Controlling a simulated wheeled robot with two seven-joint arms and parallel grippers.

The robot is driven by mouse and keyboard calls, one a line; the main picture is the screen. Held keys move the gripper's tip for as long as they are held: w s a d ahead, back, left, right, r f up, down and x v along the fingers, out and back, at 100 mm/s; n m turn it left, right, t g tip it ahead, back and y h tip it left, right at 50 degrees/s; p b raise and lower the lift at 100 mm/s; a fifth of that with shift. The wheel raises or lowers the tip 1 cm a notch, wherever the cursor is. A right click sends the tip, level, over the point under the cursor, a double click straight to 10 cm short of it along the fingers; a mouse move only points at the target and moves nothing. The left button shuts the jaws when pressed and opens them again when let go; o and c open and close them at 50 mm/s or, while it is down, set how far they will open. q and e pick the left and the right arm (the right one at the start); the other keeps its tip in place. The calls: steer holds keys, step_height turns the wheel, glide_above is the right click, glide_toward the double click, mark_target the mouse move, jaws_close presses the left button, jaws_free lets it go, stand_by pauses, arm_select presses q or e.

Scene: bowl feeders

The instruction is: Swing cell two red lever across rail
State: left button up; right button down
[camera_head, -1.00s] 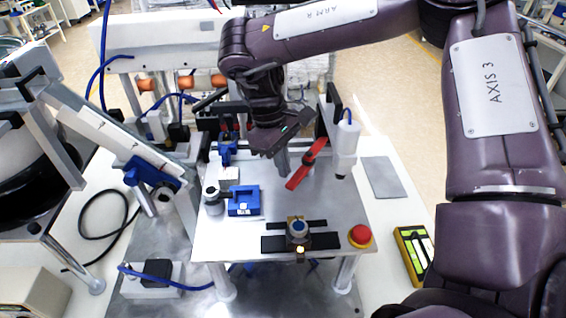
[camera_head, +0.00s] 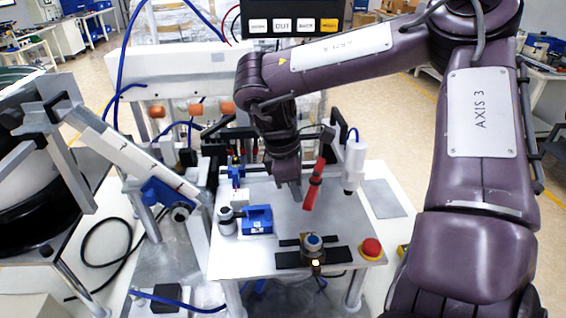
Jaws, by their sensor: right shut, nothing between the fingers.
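The red lever (camera_head: 314,185) stands above the metal cell plate, right of its middle, and slants slightly, its upper end to the right. My right gripper (camera_head: 294,194) comes down from above, just left of the lever. Its fingers are shut with nothing between them. A small gap seems to lie between the fingertips and the lever; I cannot tell whether they touch. The lever's pivot and the rail behind are partly hidden by my right arm. My left gripper is not in view.
A blue block (camera_head: 257,219) and a grey cylinder (camera_head: 226,220) sit on the plate's left. A white bottle-shaped part (camera_head: 354,163) stands right of the lever. A blue-topped fixture (camera_head: 314,242) and a red button (camera_head: 371,248) are at the front. An inclined chute (camera_head: 140,150) stands left.

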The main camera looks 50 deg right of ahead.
steer(key=shift+s+f+n, duration=0.15)
steer(key=shift+s+n, duration=0.1)
steer(key=shift+n, duration=0.25)
steer(key=shift+s+d+n+t+b, duration=0.3)
steer(key=shift+s+d+n+b, duration=0.15)
steer(key=shift+n, duration=0.45)
steer(key=shift+s+n+h, duration=0.3)
steer(key=shift+s+n, duration=0.05)
steer(key=shift+n, duration=0.15)
steer(key=shift+w+d, duration=0.1)
